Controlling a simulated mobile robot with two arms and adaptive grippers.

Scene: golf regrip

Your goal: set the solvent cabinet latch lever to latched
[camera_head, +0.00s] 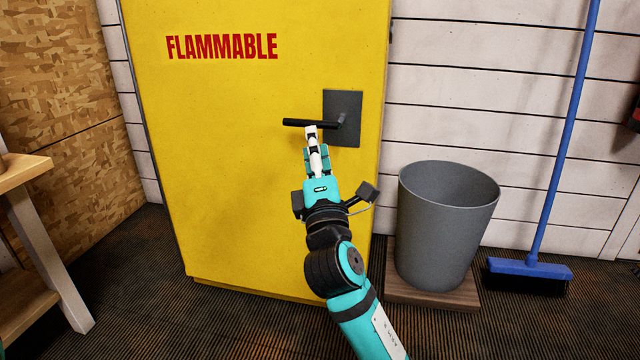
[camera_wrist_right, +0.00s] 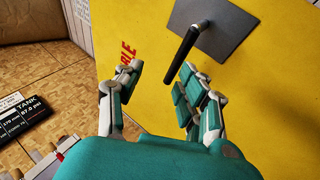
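The yellow solvent cabinet (camera_head: 240,160) stands upright with its door face toward me and red FLAMMABLE lettering near the top. Its black latch lever (camera_head: 297,122) lies about horizontal, reaching left from a dark grey plate (camera_head: 343,103). My right gripper (camera_head: 311,132) is at the lever, near its middle. In the right wrist view the fingers of the gripper (camera_wrist_right: 160,68) are spread apart. The lever (camera_wrist_right: 186,55) runs from the plate (camera_wrist_right: 230,25) into the gap between them, nearer the right finger. I cannot tell whether they touch. My left gripper is out of view.
A grey bin (camera_head: 440,225) stands on a wooden base (camera_head: 433,294) right of the cabinet. A blue broom (camera_head: 528,268) leans on the wall beyond it. A wooden bench (camera_head: 40,245) is at the left. Bare floor lies between the bench and cabinet.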

